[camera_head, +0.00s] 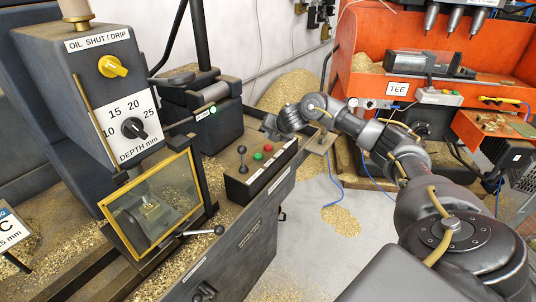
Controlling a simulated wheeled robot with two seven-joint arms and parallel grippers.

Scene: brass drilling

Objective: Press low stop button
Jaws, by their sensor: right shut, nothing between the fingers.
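A dark control box (262,176) on the front of the machine carries a black ball lever, a green button (258,156) and a red button (268,147). No writing reading "low stop" can be made out. My right gripper (267,127) is shut and empty. In the picture it is just above and behind the control box, near the red button and apart from it. Its fingertips are small and partly hard to make out. My left gripper is out of view.
The drill housing (66,52) has a depth dial (134,128) and a yellow oil knob (113,66). A yellow-framed guard (171,226) with a ball handle stands left of the control box. A green lamp (213,109) glows behind. An orange bench (358,93) stands back right.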

